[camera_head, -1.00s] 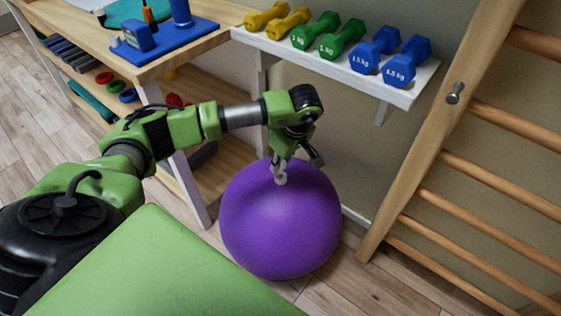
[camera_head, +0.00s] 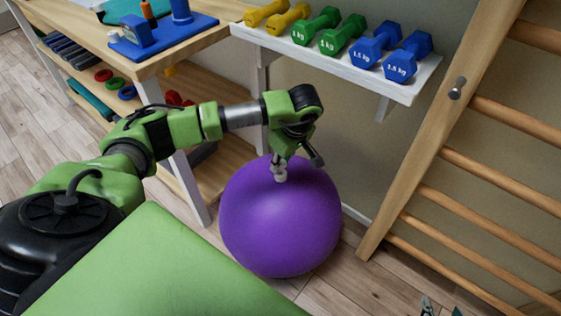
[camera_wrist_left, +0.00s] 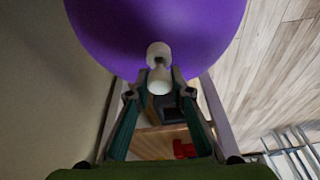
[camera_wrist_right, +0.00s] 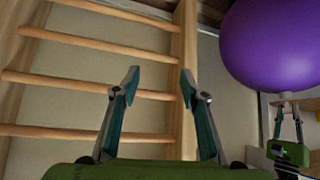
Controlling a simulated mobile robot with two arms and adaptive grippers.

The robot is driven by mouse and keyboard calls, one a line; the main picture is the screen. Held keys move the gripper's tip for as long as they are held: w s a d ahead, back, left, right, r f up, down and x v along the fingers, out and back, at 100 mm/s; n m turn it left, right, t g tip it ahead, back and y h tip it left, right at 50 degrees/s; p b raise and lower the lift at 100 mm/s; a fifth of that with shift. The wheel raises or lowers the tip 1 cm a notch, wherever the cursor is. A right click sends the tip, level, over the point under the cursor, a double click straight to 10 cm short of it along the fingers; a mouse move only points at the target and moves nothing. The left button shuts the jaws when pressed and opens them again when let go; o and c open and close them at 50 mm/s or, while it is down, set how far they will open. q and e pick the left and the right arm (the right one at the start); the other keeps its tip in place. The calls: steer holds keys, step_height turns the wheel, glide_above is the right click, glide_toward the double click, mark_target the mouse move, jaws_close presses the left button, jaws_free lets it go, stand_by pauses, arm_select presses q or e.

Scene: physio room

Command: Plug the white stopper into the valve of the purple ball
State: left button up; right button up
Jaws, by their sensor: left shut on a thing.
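The purple ball (camera_head: 280,222) rests on the floor under the shelf. My left gripper (camera_head: 281,168) is over its top, pointing down. In the left wrist view its fingers (camera_wrist_left: 159,92) are shut on the white stopper (camera_wrist_left: 159,80). A round white piece with a darker centre (camera_wrist_left: 158,53) lies between the stopper and the purple ball (camera_wrist_left: 155,20); I cannot tell whether it is the valve or the stopper's other end, or whether the stopper is seated. My right gripper (camera_wrist_right: 160,78) is open and empty, facing the wall bars; its tips show in the head view (camera_head: 440,308).
A white shelf (camera_head: 330,65) with several dumbbells is above and behind the ball. A wooden table (camera_head: 180,62) stands behind my left arm. Wooden wall bars (camera_head: 480,180) are at the right. A green padded surface (camera_head: 160,270) fills the lower left foreground.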

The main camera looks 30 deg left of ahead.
arm_select(q)
steer(key=shift+f, duration=0.1)
arm_select(e)
steer(key=shift+w+a+r, duration=0.1)
steer(key=shift+w+r, duration=0.1)
arm_select(q)
steer(key=shift+f, duration=0.15)
arm_select(e)
steer(key=shift+w+a+r+t, duration=0.2)
steer(key=shift+w+r+t, duration=0.3)
steer(key=shift+w, duration=0.2)
steer(key=shift+w+r, duration=0.1)
arm_select(q)
steer(key=shift+f+b, duration=0.35)
steer(key=shift+b, duration=0.05)
arm_select(e)
steer(key=shift+w+a+r+t, duration=0.35)
steer(key=shift+w+r+t, duration=0.15)
steer(key=shift+w+r, duration=0.15)
steer(key=shift+w+a+r+y, duration=0.1)
steer(key=shift+w+r+y, duration=0.1)
steer(key=shift+y, duration=0.1)
arm_select(q)
steer(key=shift+f, duration=0.1)
arm_select(e)
steer(key=shift+w+r+t, duration=0.1)
steer(key=shift+t, duration=0.2)
steer(key=shift+w+a+r, duration=0.1)
steer(key=shift+w+r, duration=0.05)
